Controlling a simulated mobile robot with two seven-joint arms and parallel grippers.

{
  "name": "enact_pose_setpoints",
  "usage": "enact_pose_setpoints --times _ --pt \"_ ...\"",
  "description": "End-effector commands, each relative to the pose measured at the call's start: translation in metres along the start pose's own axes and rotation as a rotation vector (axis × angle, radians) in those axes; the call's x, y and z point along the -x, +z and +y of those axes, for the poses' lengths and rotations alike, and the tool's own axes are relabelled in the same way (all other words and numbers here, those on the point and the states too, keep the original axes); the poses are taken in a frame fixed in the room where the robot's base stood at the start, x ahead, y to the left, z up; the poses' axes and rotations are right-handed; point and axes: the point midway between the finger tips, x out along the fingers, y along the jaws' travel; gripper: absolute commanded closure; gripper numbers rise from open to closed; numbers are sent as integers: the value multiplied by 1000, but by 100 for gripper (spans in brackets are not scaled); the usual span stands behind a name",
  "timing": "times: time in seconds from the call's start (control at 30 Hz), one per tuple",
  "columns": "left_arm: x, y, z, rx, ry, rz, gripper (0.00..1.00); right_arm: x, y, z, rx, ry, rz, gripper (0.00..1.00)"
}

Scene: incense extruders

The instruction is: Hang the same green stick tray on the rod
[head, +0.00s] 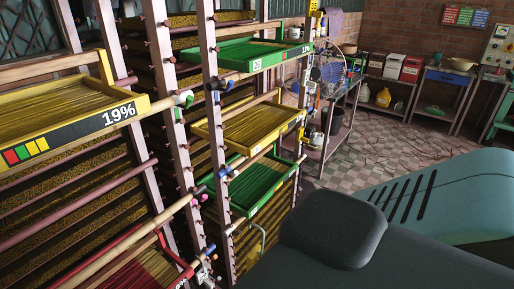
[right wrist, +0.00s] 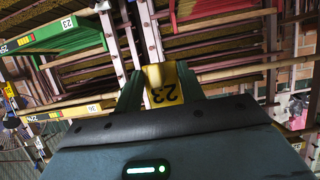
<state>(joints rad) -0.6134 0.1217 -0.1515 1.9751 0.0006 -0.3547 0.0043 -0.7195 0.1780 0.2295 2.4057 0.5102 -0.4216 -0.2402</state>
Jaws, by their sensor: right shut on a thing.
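In the head view, a green tray of sticks (head: 240,53) hangs high on the rack, and another green tray (head: 262,185) hangs lower. A yellow tray (head: 250,128) hangs between them. Pale wooden rods (head: 50,67) run across the rack posts. A rod (right wrist: 235,71) passes close by on the right. My left gripper is out of view.
A yellow tray marked 19% (head: 75,130) is at near left, with a red tray (head: 135,270) below. The tiled floor between (head: 370,150) is clear.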

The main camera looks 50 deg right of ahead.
Motion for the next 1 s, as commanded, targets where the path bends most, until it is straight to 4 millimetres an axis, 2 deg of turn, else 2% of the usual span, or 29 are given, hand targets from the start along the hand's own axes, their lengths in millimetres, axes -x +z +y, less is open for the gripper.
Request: enact_pose_setpoints --times 0.4,1.0 --pt "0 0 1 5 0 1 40 24 10 0 0 0 -1 84" --pt "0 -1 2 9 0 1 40 25 10 0 0 0 0 84"
